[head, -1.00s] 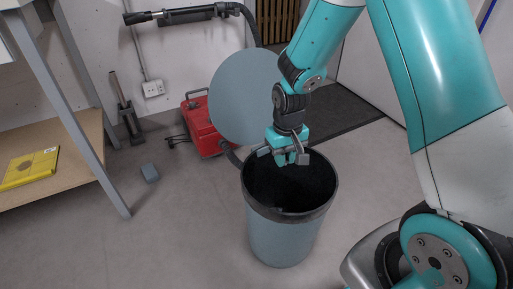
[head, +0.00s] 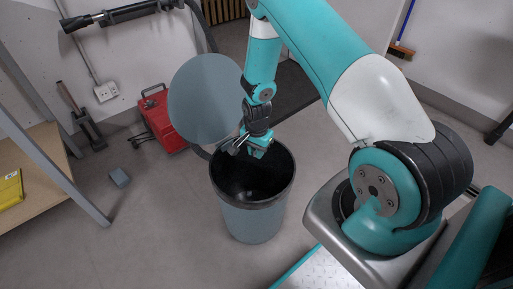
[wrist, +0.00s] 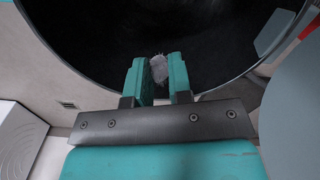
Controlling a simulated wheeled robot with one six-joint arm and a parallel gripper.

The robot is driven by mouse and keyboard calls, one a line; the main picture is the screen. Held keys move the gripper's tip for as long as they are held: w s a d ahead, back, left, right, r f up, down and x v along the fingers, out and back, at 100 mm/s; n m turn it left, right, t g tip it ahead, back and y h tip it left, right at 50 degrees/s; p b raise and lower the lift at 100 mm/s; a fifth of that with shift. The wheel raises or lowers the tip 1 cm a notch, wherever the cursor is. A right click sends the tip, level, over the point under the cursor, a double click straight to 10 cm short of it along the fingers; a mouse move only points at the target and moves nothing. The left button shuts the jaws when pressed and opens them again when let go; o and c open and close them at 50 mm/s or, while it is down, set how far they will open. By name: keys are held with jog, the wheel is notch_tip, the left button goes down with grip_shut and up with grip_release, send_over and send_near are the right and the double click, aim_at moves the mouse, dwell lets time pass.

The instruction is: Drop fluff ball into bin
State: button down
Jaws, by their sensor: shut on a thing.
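My gripper (head: 258,150) points down over the far part of the open mouth of the bin (head: 254,220), a grey-blue bucket with a dark rim and dark inside. In the wrist view my gripper (wrist: 158,75) has its two teal fingers shut on the fluff ball (wrist: 159,67), a small pale grey tuft between the tips. The bin's black inside (wrist: 215,30) lies behind them. The fluff ball cannot be made out in the head view. The bin's round lid (head: 205,100) stands raised behind the opening, to the left.
A red toolbox (head: 160,120) sits on the floor behind the bin. A broom (head: 402,45) leans at the back right. The floor left of the bin is mostly clear.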

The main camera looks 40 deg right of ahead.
notch_tip(320, 180, down, 4)
jog(key=shift+r+b, duration=0.15)
jog(key=shift+b, duration=1.1)
jog(key=c, duration=1)
grip_release()
jog(key=shift+o, duration=0.2)
jog(key=shift+r, duration=0.15)
notch_tip(320, 180, up, 17)
jog(key=p, duration=0.5)
jog(key=shift+r, duration=0.15)
